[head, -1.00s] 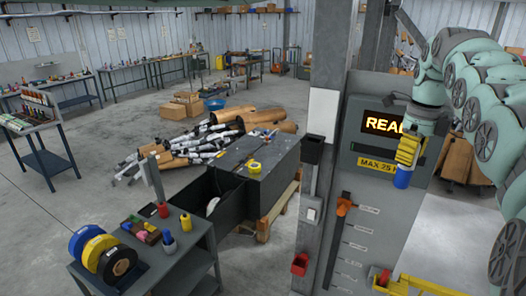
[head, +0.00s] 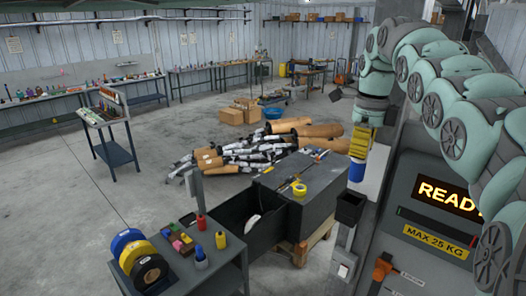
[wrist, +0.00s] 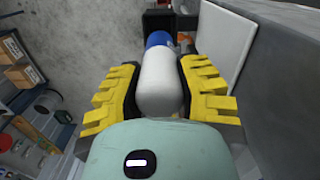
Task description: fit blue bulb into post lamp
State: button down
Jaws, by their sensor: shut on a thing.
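My gripper (head: 359,145) has yellow fingers, and its arm comes in from the upper right in the head view. It is shut on the blue bulb (head: 357,170), whose blue end points down below the fingers. In the wrist view the bulb (wrist: 160,85) lies between both yellow finger pads, with a white rounded body and a blue far part. It is held in the air, apart from the surfaces below. I cannot pick out the post lamp with certainty. A thin grey post (head: 195,184) stands by the near cart.
A grey cart (head: 205,283) holds tape rolls (head: 127,240) and small coloured items. A dark chest (head: 312,215) stands behind it beside a heap of mufflers (head: 235,160). A grey panel (head: 415,262) reading READY is close on the right. Open floor lies at left.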

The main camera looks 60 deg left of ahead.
aim_at(357, 174)
jog(key=shift+b, duration=0.4)
jog(key=shift+f+b, duration=3.7)
jog(key=shift+b, duration=0.5)
jog(key=c, duration=0.6)
grip_release()
jog(key=shift+c, duration=0.2)
